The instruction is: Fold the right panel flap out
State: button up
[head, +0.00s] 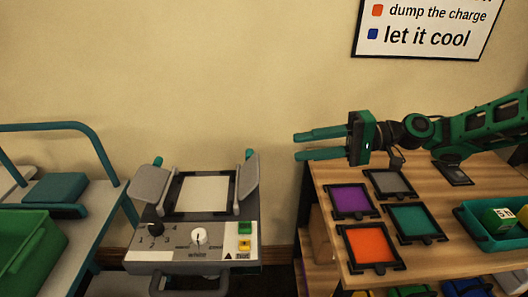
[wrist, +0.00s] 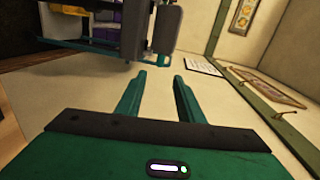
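A grey machine (head: 190,258) with a pale framed panel stands left of the wooden table in the head view. Its right flap (head: 247,178) is a grey plate, raised and tilted beside the panel's right edge, with a green tab at its top. The matching left flap (head: 150,183) is tilted on the other side. My gripper (head: 298,146) is open and empty, pointing left, above and to the right of the right flap and apart from it. In the wrist view its fingers (wrist: 158,75) are spread, with a grey part of the machine (wrist: 166,25) beyond them.
The wooden table (head: 331,173) at right holds several coloured framed tiles, including an orange one (head: 370,246), and a teal tray (head: 468,222). A teal-railed cart (head: 98,215) with a green bin (head: 30,256) stands at left. The wall behind is bare near my gripper.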

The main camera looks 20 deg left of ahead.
aim_at(249, 170)
jog(key=x, duration=1.1)
jog(key=shift+m, duration=0.3)
jog(key=shift+c, duration=0.7)
grip_shut()
jog(key=shift+s, duration=0.1)
